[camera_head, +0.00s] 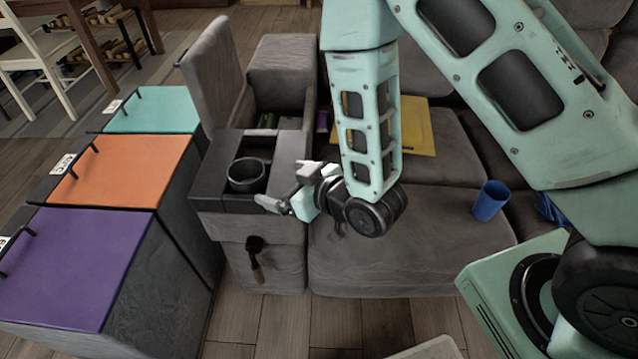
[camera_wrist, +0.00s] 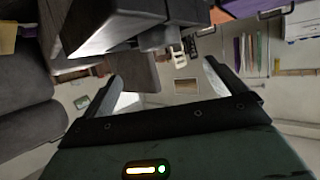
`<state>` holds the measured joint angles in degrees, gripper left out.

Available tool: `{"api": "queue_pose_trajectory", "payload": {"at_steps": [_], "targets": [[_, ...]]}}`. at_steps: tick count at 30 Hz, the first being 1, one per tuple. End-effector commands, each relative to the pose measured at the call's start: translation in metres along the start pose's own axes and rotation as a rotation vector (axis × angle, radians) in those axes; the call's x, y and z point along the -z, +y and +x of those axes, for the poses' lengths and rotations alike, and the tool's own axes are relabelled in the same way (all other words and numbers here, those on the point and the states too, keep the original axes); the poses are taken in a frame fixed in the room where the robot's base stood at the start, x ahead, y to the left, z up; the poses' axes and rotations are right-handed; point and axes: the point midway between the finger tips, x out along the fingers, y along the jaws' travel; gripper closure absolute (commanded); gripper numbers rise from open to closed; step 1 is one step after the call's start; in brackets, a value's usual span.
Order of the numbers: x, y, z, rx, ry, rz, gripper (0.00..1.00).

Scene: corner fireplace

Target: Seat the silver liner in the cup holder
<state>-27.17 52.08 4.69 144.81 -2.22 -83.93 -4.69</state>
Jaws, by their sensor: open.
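The cup holder console (camera_head: 281,150) is a dark block set in the grey sofa, left of centre in the head view. A dark grey metallic round cup shape (camera_head: 247,177), which looks like the liner, sits at its opening with its rim above the console's top. I cannot tell how deep it sits or whether it is level. My gripper (camera_head: 284,190) is open just right of the round shape, near the console's right edge, apart from it. In the wrist view, my gripper (camera_wrist: 165,88) has its fingers spread with nothing between them. The liner is not clearly seen there.
Purple (camera_head: 75,265), orange (camera_head: 120,170) and teal (camera_head: 152,110) lidded boxes stand left of the console. A blue cup (camera_head: 490,200) and a yellow board (camera_head: 415,128) are on the sofa seats. A brown-handled brush (camera_head: 257,262) hangs on the console's front.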

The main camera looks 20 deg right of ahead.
Motion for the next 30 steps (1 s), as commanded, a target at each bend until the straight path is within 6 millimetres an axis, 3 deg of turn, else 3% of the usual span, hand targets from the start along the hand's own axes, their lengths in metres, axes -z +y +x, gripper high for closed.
{"api": "queue_pose_trajectory", "payload": {"at_steps": [8,14,20,27,30], "targets": [[0.018,-0.012,-0.006,0.025,-0.167,0.02,0.04],[0.036,-0.033,-0.042,0.065,-0.432,0.031,0.04],[0.048,-0.051,-0.108,0.093,-0.707,0.016,0.04],[0.056,-0.063,-0.202,0.093,-1.002,-0.023,0.04],[0.057,-0.065,-0.229,0.087,-1.08,-0.035,0.04]]}}
